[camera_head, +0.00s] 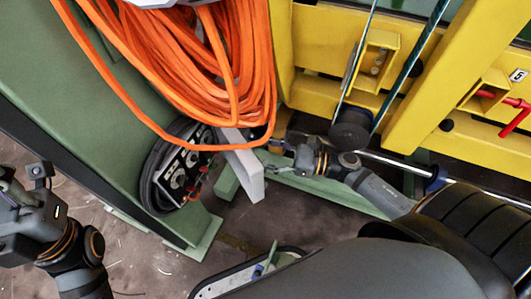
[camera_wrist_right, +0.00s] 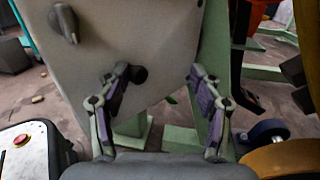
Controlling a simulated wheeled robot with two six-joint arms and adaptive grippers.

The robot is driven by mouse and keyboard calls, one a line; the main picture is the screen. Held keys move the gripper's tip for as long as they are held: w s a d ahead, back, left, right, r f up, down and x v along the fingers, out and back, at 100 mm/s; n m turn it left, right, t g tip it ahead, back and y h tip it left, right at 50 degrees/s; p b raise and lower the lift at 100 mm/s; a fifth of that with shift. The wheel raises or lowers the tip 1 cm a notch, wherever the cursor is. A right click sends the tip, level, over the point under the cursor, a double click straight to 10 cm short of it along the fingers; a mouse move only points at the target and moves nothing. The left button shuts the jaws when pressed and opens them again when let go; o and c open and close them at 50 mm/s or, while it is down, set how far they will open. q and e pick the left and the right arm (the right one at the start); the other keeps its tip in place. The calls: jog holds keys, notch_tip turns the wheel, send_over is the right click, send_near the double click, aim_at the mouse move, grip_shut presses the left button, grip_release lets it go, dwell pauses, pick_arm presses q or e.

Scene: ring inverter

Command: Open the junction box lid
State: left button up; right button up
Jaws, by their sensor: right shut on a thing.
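The junction box (camera_head: 178,172) sits on a round black mount on the green frame, with connectors and red parts on its face. Its pale grey lid (camera_head: 243,168) stands swung out from the box, to its right. My right gripper (camera_head: 272,160) is at the lid's right side, shut on it. In the right wrist view the lid (camera_wrist_right: 125,40) fills the upper middle, with a knob and a dark round part on it.
A coil of orange cable (camera_head: 215,70) hangs just above the box and lid. A yellow frame (camera_head: 320,50) with blue-green ropes and a red handle (camera_head: 512,115) stands at the right. A green foot beam (camera_head: 320,185) lies under my right wrist. Brown floor is open below the lid.

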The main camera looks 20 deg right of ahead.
jog(key=shift+w+d+r, duration=0.1)
jog(key=shift+r, duration=0.1)
dwell(0.3)
jog(key=v, duration=0.7)
jog(key=shift+s+d+f, duration=0.15)
jog(key=shift+s+d, duration=0.05)
jog(key=shift+s, duration=0.1)
jog(key=shift+c, duration=0.3)
